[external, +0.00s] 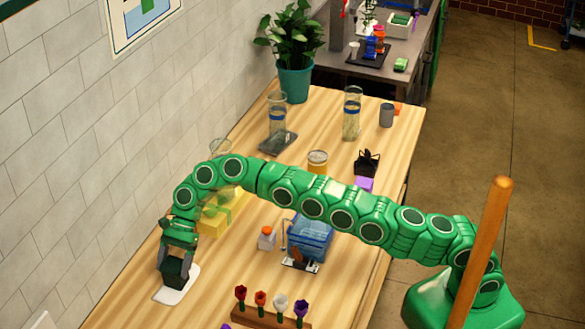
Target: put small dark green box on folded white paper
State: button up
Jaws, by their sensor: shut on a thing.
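My gripper (176,259) points down at the left side of the wooden table, near the tiled wall. It is shut on the small dark green box (174,273). The box is upright and overlaps the folded white paper (168,297) in the external view. The paper lies flat on the table, its near and right parts showing beside and below the box. I cannot tell whether the box's underside touches the paper.
A yellow gift box (212,222) stands behind my gripper. A white bottle with an orange cap (266,239), a blue container (311,238) and a rack of flowers (270,317) stand to the right. Bare table (215,285) lies between the paper and these.

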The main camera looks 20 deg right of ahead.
jog(key=shift+f, duration=0.1)
jog(key=o, duration=1.1)
jog(key=shift+c, duration=0.2)
jog(key=v, duration=1.2)
